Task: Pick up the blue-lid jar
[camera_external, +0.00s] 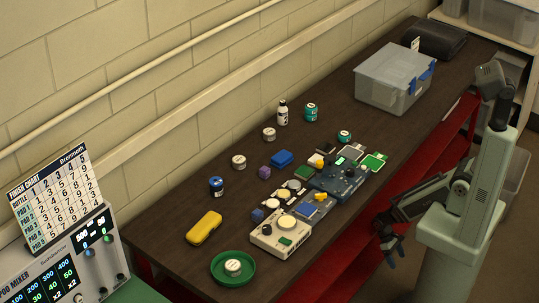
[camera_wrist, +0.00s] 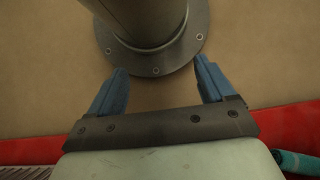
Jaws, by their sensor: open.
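The blue-lid jar (camera_external: 216,186) stands upright on the dark workbench, left of centre in the external view, above the yellow case. It is not in the wrist view. My gripper (camera_external: 391,255) hangs low off the bench's front edge, to the right, well apart from the jar. In the wrist view, the blue fingers of my gripper (camera_wrist: 160,72) are spread with nothing between them, over tan floor and a round bolted base.
The workbench (camera_external: 180,248) also bears several other jars, a yellow case (camera_external: 203,228), a green dish (camera_external: 247,280) with a jar in it, circuit boards and devices (camera_external: 280,240), and a clear bin (camera_external: 394,80). A red frame (camera_external: 352,258) runs below its front edge.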

